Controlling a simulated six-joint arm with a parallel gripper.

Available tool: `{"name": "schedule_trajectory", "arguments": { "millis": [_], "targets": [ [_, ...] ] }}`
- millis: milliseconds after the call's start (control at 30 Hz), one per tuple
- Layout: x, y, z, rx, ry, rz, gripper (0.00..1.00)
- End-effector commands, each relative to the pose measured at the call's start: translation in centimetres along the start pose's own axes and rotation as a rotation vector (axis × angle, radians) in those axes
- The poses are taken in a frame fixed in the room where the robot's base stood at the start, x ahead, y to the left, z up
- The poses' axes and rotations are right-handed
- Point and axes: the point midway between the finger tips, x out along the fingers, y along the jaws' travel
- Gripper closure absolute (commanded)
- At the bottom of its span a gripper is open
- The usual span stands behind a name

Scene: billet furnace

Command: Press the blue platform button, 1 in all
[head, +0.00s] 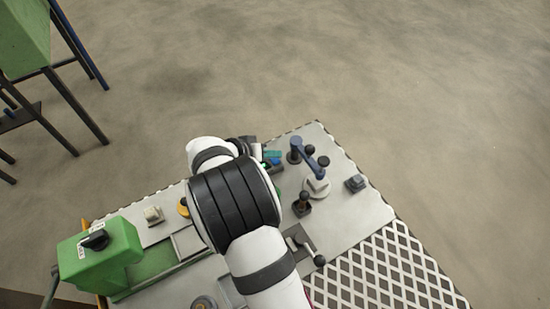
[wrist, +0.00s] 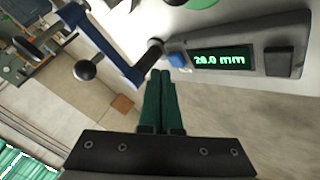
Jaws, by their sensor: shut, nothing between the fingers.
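A blue button (wrist: 177,60) sits beside a lit green readout in the wrist view, at the left end of a grey housing. My gripper (wrist: 160,74) is shut and empty, its two dark green fingers side by side. In the picture the fingertips lie just below and left of the blue button; I cannot tell whether they touch it.
A blue crank arm (wrist: 103,45) with a black ball knob stands close left of my fingers. The readout (wrist: 220,60) and a dark block (wrist: 287,60) lie to the right.

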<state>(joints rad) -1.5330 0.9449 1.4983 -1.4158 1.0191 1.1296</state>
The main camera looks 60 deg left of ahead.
Motion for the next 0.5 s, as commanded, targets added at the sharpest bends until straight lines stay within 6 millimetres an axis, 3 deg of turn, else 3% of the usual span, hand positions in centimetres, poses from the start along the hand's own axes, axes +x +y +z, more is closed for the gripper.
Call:
{"name": "schedule_trajectory", "arguments": {
  "millis": [500],
  "targets": [
    [0.41, -0.30, 0.30, 0.000, 0.000, 0.000, 1.00]
  ]
}}
